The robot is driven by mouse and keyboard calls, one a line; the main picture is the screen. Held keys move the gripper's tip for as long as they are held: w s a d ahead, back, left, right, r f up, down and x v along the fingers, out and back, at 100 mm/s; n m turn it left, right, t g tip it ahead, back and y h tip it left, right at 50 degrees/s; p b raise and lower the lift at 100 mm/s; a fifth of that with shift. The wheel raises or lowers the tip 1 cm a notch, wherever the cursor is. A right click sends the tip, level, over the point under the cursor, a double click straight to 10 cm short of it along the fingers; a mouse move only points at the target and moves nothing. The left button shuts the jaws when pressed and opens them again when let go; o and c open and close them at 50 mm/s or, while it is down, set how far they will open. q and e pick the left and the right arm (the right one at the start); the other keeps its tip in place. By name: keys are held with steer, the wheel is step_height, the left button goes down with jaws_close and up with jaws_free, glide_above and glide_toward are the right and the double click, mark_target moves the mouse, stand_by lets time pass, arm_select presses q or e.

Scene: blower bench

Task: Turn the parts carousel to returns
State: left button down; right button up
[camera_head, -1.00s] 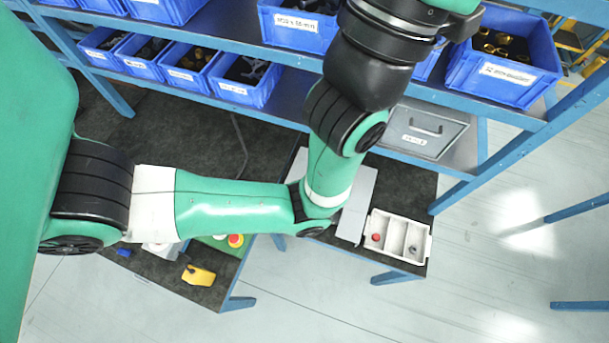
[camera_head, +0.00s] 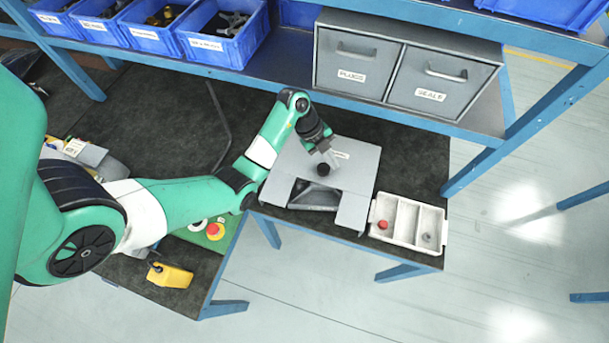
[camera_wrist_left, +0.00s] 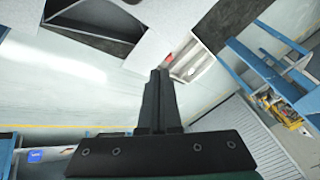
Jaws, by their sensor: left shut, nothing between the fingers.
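The parts carousel appears to be the grey flat-topped housing (camera_head: 358,190) on the bench, with a dark cut-out (camera_head: 315,195) at its front showing a grey sloped surface inside. A dark round knob (camera_head: 323,169) shows on its top. My left gripper (camera_head: 328,160) is over the housing beside the knob; I cannot tell whether they touch. In the left wrist view its fingers (camera_wrist_left: 159,75) are together with nothing between them, and the housing's grey top (camera_wrist_left: 180,22) shows beyond. The label on the top is too small to read. My right gripper is not in view.
A white divided tray (camera_head: 408,220) with a red piece and a grey piece stands right of the housing. Grey drawers (camera_head: 395,65) marked PLUGS and SEALS and blue bins (camera_head: 222,35) are on the shelf behind. A red button (camera_head: 214,230) and yellow item (camera_head: 170,275) lie front left.

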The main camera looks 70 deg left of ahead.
arm_select(q)
steer(key=s+a+f+n+g+b, duration=0.2)
steer(key=s+a+f+n+g, duration=0.15)
steer(key=s+f, duration=0.65)
steer(key=b, duration=0.4)
glide_above(306, 203)
steer(key=a, duration=0.2)
steer(key=shift+m, duration=0.35)
steer(key=f, duration=0.9)
steer(key=shift+s+d+f, duration=0.1)
steer(key=shift+s+f, duration=0.05)
steer(key=shift+s, duration=0.15)
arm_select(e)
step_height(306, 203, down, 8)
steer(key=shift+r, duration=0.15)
